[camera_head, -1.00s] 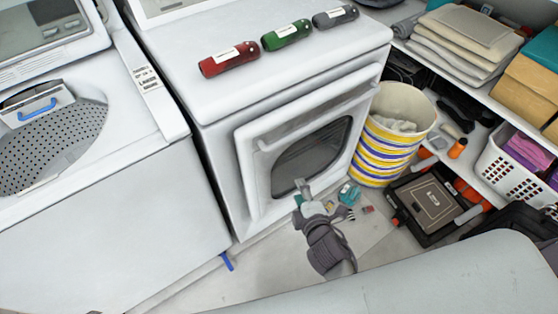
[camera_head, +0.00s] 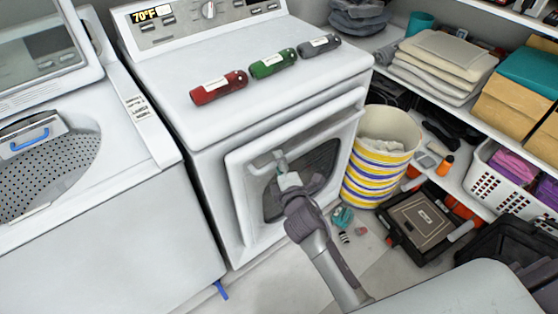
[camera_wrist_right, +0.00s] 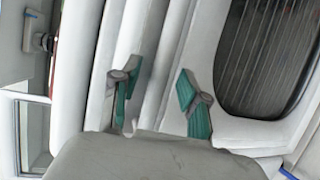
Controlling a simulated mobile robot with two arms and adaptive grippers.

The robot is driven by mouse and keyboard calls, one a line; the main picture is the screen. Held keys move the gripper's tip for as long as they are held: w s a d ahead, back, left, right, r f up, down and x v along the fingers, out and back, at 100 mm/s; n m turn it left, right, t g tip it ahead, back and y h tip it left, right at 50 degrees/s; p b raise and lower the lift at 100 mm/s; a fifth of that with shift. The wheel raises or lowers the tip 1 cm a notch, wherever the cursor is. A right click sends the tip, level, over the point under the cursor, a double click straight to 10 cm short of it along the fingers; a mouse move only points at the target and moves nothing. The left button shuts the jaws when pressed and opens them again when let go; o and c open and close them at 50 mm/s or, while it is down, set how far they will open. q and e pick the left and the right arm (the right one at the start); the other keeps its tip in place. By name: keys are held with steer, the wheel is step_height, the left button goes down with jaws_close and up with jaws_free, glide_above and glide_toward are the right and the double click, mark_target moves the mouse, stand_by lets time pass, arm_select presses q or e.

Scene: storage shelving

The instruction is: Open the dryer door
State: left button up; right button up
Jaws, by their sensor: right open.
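The white dryer (camera_head: 200,165) stands in the middle of the head view. Its front door (camera_head: 240,190) has a dark rounded window (camera_head: 325,165) and a raised white ridge along the top; it looks closed. My right gripper (camera_head: 281,160) is in front of the door's upper left part, near that ridge. In the right wrist view my right gripper (camera_wrist_right: 157,92) is open, its two teal-padded fingers apart, with white ridges of the dryer front behind them and the window (camera_wrist_right: 265,55) to the right. I cannot tell whether the fingers touch the door. My left gripper is not in view.
Red (camera_head: 218,88), green (camera_head: 273,64) and grey (camera_head: 319,46) bottles lie on the dryer top. A striped bin (camera_head: 375,175) stands close to the dryer's right side. A black case (camera_head: 423,220) and small items lie on the floor. A washer (camera_head: 100,230) stands left.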

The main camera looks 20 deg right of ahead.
steer(key=shift+w+f, duration=0.15)
steer(key=shift+w, duration=0.6)
jaws_close()
